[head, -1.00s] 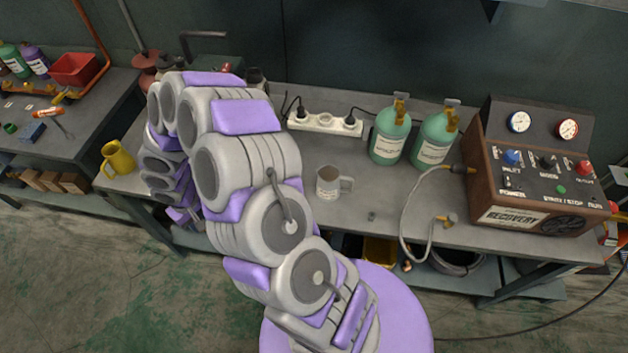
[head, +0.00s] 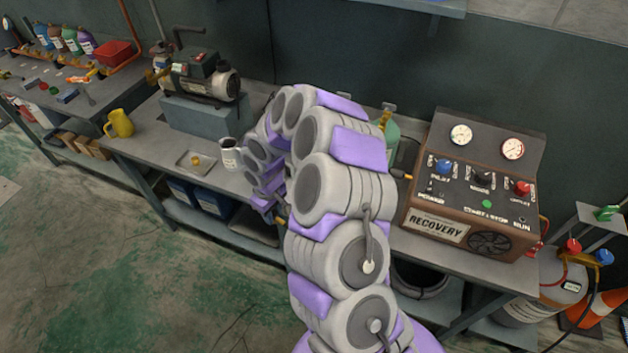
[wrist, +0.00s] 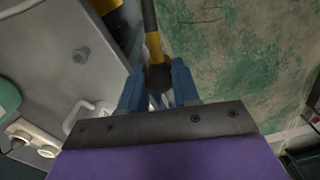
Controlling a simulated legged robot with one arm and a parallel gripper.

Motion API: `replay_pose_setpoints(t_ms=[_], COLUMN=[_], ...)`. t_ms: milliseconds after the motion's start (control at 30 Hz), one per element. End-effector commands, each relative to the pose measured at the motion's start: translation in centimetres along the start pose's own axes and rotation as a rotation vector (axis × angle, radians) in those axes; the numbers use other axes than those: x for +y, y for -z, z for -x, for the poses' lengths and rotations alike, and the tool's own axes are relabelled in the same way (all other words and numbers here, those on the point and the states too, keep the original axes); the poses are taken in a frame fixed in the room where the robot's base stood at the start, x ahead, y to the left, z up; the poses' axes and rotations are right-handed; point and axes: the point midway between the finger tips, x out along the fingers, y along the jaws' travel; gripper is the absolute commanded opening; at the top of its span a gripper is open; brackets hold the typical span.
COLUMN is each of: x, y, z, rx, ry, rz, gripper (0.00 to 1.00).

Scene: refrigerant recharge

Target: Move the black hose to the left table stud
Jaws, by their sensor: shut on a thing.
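My gripper (wrist: 157,90) is shut on the end of the black hose (wrist: 149,14) in the wrist view. A brass-yellow collar (wrist: 153,46) sits just above the blue fingers, with a dark knob-like end between them. The hose runs up out of the picture. A small grey stud (wrist: 82,55) stands on the bare table top to the left of the gripper, apart from it. I cannot tell whether it is the left stud.
A mug (head: 230,157) and a shallow tray (head: 186,162) stand on the bench left of my arm. A pump (head: 203,80) is behind them. The recovery unit (head: 437,228) is at right, with a green bottle (head: 391,136) partly hidden. A grey cylinder (head: 552,285) stands farther right.

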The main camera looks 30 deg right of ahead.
Motion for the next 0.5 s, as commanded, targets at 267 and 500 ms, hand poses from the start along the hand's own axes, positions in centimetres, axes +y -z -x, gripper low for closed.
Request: replay_pose_setpoints(t_ms=[267,500], x=[3.9,7.6], y=[0.4,-0.1], z=[0.5,1.1], rx=[0.002,0.007], ry=[-0.003,0.002], rz=[0.452,0.859], gripper=[0.02,0.02])
